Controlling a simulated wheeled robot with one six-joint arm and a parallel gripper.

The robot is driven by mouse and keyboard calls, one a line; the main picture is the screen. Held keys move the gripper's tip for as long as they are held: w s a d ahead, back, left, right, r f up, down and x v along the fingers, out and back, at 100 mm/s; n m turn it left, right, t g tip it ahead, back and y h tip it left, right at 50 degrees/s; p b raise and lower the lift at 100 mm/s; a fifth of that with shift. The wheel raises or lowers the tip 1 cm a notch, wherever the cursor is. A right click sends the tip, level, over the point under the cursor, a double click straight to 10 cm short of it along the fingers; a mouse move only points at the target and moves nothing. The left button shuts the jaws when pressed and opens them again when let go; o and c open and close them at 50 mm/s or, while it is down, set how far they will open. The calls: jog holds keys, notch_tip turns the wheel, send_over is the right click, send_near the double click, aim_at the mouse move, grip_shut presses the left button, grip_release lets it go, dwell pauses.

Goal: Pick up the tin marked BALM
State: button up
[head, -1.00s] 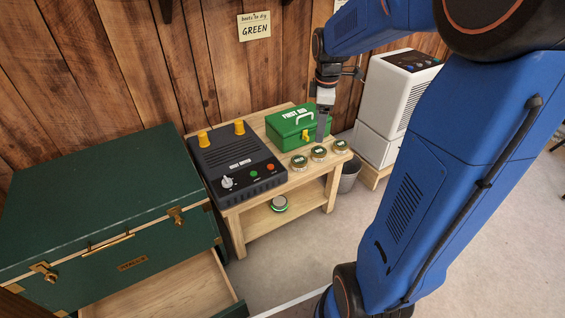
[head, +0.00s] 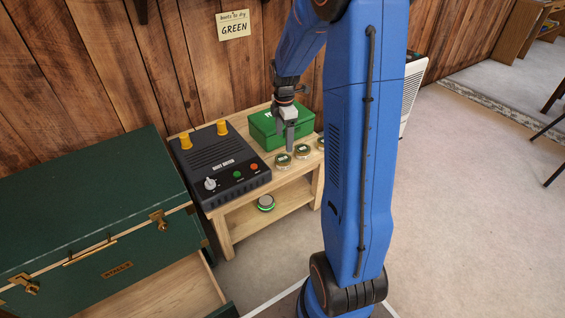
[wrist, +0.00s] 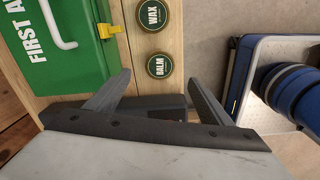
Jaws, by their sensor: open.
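The BALM tin (wrist: 160,65) is a round tin with a dark green lid, lying on the wooden table beside the WAX tin (wrist: 153,15). In the head view its lettering is too small to read; by the layout it is the tin (head: 283,161) nearest the boot dryer. My gripper (wrist: 160,78) is open and empty, with its fingers pointing down. In the wrist view the BALM tin shows just beyond and between the fingertips, not touched. In the head view my gripper (head: 290,149) hangs above the row of tins, in front of the green box.
The green first aid box (head: 262,130) stands close behind the tins. The dark boot dryer (head: 220,165) is to their left. Another tin (head: 320,143) ends the row, partly behind my arm. A round green-banded object (head: 266,203) lies on the lower shelf.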

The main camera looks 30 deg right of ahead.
send_over(283, 158)
jog(key=f, duration=0.5)
jog(key=shift+d, duration=0.2)
jog(key=shift+a+f, duration=0.2)
jog(key=shift+f, duration=2.3)
jog(key=shift+c, duration=0.3)
jog(key=c, duration=1.2)
jog(key=shift+r, duration=0.15)
